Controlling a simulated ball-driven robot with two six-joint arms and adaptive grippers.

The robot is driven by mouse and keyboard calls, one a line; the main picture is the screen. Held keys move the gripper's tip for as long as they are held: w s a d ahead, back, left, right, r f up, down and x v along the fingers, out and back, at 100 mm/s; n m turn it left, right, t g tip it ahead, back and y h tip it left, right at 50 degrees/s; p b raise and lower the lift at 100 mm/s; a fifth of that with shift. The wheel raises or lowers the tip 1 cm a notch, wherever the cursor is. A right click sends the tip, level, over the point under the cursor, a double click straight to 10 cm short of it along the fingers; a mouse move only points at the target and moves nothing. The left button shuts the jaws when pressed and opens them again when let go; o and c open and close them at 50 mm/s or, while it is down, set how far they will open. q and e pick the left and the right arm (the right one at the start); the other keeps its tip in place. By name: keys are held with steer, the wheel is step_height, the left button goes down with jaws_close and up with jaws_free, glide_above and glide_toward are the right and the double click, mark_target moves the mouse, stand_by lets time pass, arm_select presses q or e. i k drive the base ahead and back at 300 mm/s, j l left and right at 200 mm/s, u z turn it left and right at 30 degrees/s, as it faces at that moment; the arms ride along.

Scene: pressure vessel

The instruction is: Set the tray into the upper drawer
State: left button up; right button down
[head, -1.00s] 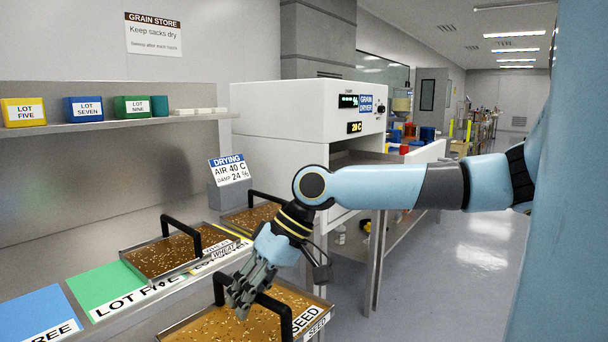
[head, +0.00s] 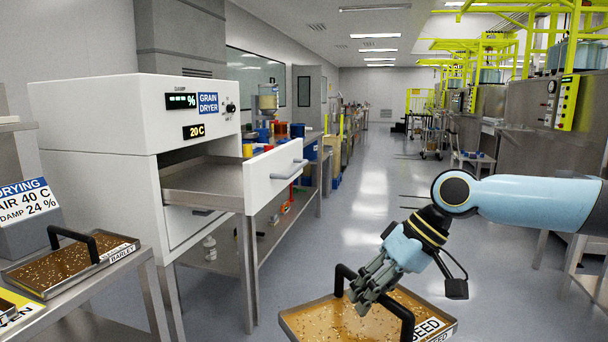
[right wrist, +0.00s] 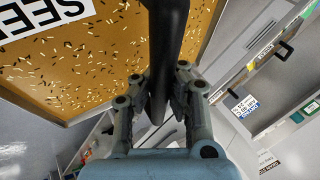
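The tray (head: 448,325) holds golden-brown grain and carries a SEED label and a black arched handle. It hangs in the air at the lower right of the head view, roughly level. My right gripper (head: 360,297) is shut on its handle; the right wrist view shows the fingers (right wrist: 158,98) on both sides of the black bar (right wrist: 167,45). The upper drawer (head: 262,190) of the white grain dryer (head: 90,120) is pulled out, and its visible inside is empty. It is left of the tray, with a gap between them. My left gripper is out of view.
The lower dryer drawer (head: 188,222) appears closed. A barley tray (head: 60,268) sits on the bench at the left, beside the drying sign (head: 28,205). A steel table (head: 250,260) with bottles stands behind the drawer. Open floor lies to the right.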

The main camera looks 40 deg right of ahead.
mark_target(219, 180)
steer(key=i+l+z, duration=0.15)
steer(key=l+z, duration=0.15)
steer(key=z, duration=0.15)
steer(key=i+l+z, duration=0.15)
steer(key=l+z, duration=0.15)
steer(key=z, duration=0.15)
steer(key=i+l+z, duration=0.2)
steer(key=z, duration=0.25)
steer(key=i+l+z, duration=0.15)
steer(key=z, duration=0.3)
steer(key=i+l, duration=0.15)
steer(key=i, duration=0.8)
steer(key=i+u, duration=0.25)
steer(key=u, duration=0.15)
steer(key=i+l+u, duration=0.15)
steer(key=u, duration=0.25)
steer(key=i+l+u, duration=0.25)
steer(key=u, duration=0.15)
steer(key=i+l+u, duration=0.2)
steer(key=u, duration=0.25)
